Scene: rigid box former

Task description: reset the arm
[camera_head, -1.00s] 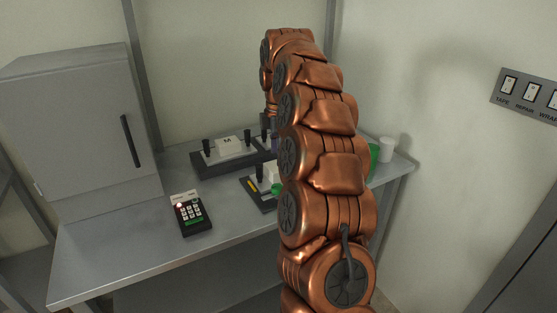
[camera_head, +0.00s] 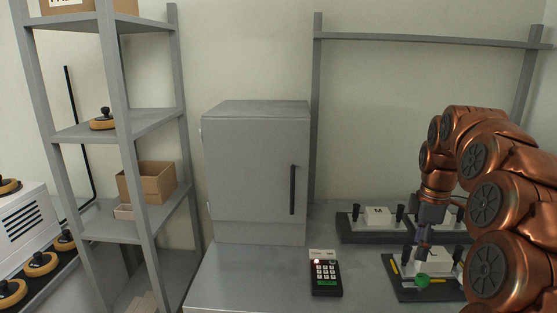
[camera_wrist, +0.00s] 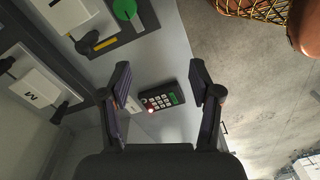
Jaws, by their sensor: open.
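My copper arm reaches in from the right over the grey bench (camera_head: 240,278) in the head view. My gripper (camera_head: 421,255) points down above the front right part of the bench, near a dark tray (camera_head: 408,290) with a green round piece (camera_head: 422,280). In the wrist view my gripper (camera_wrist: 160,85) is open, its two fingers apart with nothing between them. A keypad device (camera_wrist: 163,99) shows beyond and below the fingers; it also stands on the bench in the head view (camera_head: 325,275).
A grey cabinet (camera_head: 255,165) with a black handle stands on the bench. A dark fixture with a white block marked M (camera_head: 378,217) is behind the tray. A shelf rack (camera_head: 150,122) with a cardboard box (camera_head: 150,182) is at left. Bare floor (camera_wrist: 240,90) shows beside the bench.

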